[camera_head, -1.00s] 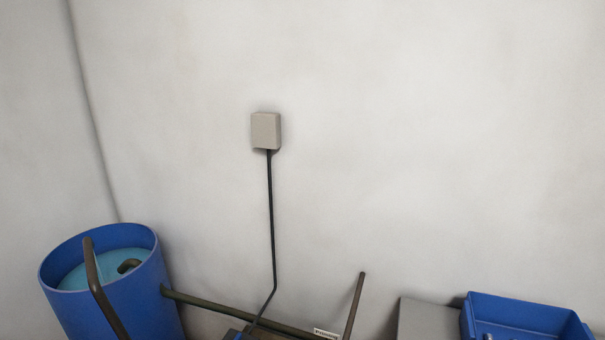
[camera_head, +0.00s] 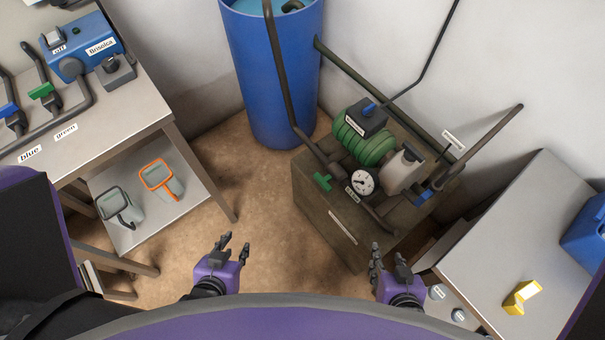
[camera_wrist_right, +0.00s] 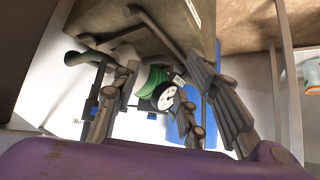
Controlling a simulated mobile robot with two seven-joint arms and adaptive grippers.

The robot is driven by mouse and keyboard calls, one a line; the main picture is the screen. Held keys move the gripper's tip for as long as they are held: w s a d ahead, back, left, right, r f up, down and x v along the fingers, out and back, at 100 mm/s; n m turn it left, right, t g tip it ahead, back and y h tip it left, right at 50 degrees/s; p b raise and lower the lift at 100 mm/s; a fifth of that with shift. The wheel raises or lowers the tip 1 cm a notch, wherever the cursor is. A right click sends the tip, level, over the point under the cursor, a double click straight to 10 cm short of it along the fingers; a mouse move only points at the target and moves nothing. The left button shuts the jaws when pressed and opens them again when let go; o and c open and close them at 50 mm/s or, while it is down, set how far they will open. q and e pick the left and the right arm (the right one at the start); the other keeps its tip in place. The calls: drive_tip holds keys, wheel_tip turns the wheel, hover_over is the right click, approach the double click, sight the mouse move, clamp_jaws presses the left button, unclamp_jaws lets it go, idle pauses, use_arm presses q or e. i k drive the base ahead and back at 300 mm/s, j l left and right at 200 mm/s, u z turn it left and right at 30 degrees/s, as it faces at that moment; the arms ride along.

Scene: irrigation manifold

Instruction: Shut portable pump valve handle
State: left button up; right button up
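The portable pump (camera_head: 368,143) has a ribbed green body and stands on a brown crate-like base (camera_head: 335,225), right of centre in the head view. A green valve handle (camera_head: 323,181) sits on its pipe at the front left, left of a round white gauge (camera_head: 363,181). My left gripper (camera_head: 236,244) is open and empty, below and left of the handle, apart from it. My right gripper (camera_head: 388,257) is open and empty near the base's front right. In the right wrist view, the gauge (camera_wrist_right: 165,97) shows beyond the open fingers (camera_wrist_right: 158,82); I cannot make out the handle there.
A blue barrel (camera_head: 275,85) stands behind, left of the pump. A left table (camera_head: 125,110) carries a blue box (camera_head: 80,50) and another green handle (camera_head: 41,91). A right table (camera_head: 535,210) holds a yellow item (camera_head: 521,297). Floor between is clear.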

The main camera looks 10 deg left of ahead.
sight(323, 182)
drive_tip(key=k+j+u, duration=0.1)
drive_tip(key=k+j, duration=0.25)
drive_tip(key=k, duration=0.15)
drive_tip(key=k+j+u, duration=0.1)
drive_tip(key=k+j, duration=0.3)
drive_tip(key=k, duration=0.1)
